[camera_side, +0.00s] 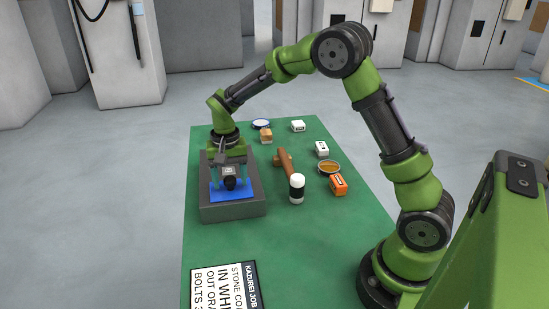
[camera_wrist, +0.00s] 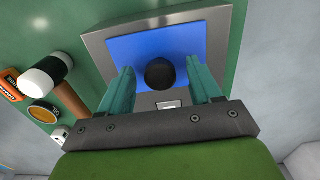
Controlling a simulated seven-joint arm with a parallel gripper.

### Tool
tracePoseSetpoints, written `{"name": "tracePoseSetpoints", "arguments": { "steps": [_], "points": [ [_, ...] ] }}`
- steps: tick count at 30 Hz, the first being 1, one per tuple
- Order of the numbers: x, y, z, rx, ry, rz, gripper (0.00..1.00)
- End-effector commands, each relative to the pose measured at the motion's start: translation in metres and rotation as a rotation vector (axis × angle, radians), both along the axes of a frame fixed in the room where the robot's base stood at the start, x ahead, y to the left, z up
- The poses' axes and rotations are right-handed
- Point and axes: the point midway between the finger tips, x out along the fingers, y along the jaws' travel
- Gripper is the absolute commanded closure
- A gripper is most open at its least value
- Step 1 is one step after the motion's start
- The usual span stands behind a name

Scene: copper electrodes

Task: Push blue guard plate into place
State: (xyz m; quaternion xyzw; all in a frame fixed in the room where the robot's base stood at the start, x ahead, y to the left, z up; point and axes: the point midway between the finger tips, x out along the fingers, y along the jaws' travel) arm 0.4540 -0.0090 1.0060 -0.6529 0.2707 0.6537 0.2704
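The blue guard plate (camera_side: 232,194) lies flat on top of a grey block (camera_side: 232,211) at the left of the green table. In the wrist view the blue plate (camera_wrist: 190,42) sits within the top face of the grey block (camera_wrist: 98,40). A round black knob (camera_side: 230,182) stands on the plate; it also shows in the wrist view (camera_wrist: 160,73). My gripper (camera_side: 230,176) is above the plate, pointing down. In the wrist view its two teal fingers (camera_wrist: 160,80) are apart, one on each side of the knob. I cannot tell whether they touch the plate.
A printed sign (camera_side: 227,288) lies at the front.

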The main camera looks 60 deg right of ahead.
Motion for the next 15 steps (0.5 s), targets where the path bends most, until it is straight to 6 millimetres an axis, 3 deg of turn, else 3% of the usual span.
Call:
{"name": "tracePoseSetpoints", "arguments": {
  "steps": [15],
  "points": [
    [0.0005,0.0001,0.0034,0.000,-0.003,0.000,0.37]
  ]
}}
